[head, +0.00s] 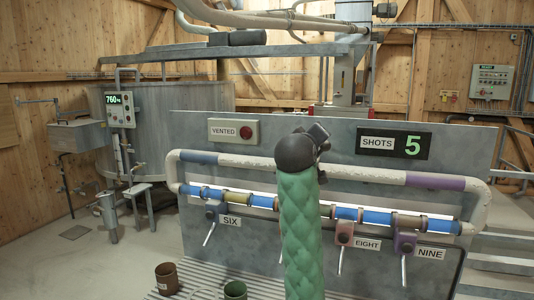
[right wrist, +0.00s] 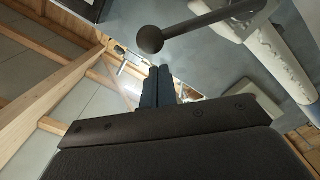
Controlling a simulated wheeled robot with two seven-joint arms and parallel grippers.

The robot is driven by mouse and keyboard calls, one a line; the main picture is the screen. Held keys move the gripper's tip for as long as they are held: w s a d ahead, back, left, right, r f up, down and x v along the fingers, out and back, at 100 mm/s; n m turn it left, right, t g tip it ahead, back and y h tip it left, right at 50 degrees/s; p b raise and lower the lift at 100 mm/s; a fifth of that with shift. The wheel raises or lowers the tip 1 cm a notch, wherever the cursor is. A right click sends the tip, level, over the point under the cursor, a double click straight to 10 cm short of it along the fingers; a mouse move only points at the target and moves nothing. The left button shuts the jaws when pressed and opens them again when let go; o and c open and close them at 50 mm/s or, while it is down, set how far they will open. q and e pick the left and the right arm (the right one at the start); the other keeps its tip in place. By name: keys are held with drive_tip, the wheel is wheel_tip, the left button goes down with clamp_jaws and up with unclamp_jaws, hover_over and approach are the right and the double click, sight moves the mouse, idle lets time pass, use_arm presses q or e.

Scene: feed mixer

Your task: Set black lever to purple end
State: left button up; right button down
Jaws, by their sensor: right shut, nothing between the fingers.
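The black lever (right wrist: 205,22) shows in the right wrist view as a dark rod with a ball end, running to the upper right. My right gripper (right wrist: 160,86) is shut and empty, its fingertips just below the ball with a visible gap in the picture. In the head view, my green padded arm rises in the centre with a black wrist on top, and I cannot tell the lever apart from it. The white rail has a purple band (head: 435,181) at its right end and a blue band (head: 199,157) at its left. My left gripper is out of view.
Below the rail runs a blue tube (head: 347,213) with small levers marked SIX, EIGHT and NINE. A SHOTS display (head: 393,143) reads 5, beside a VENTED box (head: 234,131). Two cups, brown (head: 167,279) and green (head: 235,290), stand on the grate.

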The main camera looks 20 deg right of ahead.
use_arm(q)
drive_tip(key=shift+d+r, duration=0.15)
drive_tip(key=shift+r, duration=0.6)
use_arm(e)
drive_tip(key=shift+s+d+f+m, duration=0.3)
drive_tip(key=shift+s+d+m, duration=0.1)
drive_tip(key=shift+d+m, duration=0.25)
drive_tip(key=shift+a, duration=0.1)
drive_tip(key=shift+r, duration=0.1)
